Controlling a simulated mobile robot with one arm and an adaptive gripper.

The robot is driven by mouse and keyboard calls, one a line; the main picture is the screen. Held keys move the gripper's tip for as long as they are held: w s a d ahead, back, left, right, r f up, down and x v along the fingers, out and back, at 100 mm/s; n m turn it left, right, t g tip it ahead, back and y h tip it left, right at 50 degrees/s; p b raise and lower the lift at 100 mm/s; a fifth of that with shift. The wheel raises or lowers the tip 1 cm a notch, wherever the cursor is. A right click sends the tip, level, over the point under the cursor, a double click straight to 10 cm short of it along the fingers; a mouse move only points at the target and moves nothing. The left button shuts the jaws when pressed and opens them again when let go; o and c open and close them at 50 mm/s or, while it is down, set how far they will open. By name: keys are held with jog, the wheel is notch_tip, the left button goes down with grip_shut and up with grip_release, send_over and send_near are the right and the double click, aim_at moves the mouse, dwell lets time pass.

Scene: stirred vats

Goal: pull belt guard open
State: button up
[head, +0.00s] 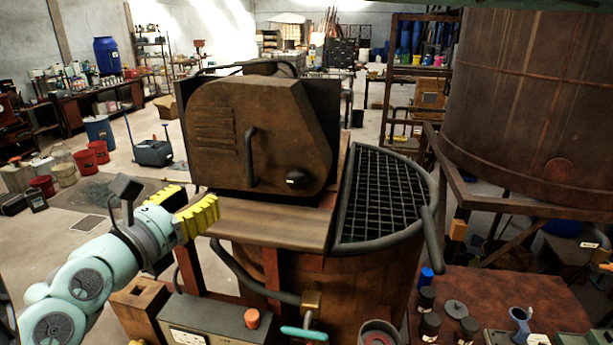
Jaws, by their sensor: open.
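The belt guard (220,160) is a rusty brown metal cover with vent slots, on top of the vat frame at the centre. It looks closed. A dark vertical bar handle (251,157) is on its front face, with a dark round knob (296,180) to the lower right. My gripper (200,216), with yellow ribbed fingers, is at the left, below and to the left of the guard. It is open and empty, apart from the handle. What lies behind the guard is hidden.
A brown ledge (265,222) juts out below the guard. A black mesh grate (380,200) with a thick rim covers the vat on the right. A control box (215,322) and pipes stand in front. A red-brown table (500,290) with jars is at the lower right.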

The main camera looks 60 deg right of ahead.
jog(key=d, duration=0.1)
jog(key=b, duration=0.4)
send_near(247, 163)
jog(key=shift+s+d+f, duration=0.15)
jog(key=shift+s+d, duration=0.05)
jog(key=shift+d, duration=0.1)
jog(key=d+p, duration=0.2)
jog(key=d, duration=0.1)
jog(key=w+d+p, duration=0.1)
jog(key=d+p, duration=0.1)
jog(key=d, duration=0.1)
jog(key=w+d+p, duration=0.1)
jog(key=d+p, duration=0.1)
jog(key=shift+d+r, duration=0.25)
jog(key=shift+d, duration=0.15)
jog(key=shift+w+d+f+p, duration=0.1)
jog(key=shift+d+p, duration=0.3)
jog(key=shift+d, duration=0.2)
jog(key=shift+o, duration=0.3)
grip_shut()
jog(key=shift+w+a, duration=0.1)
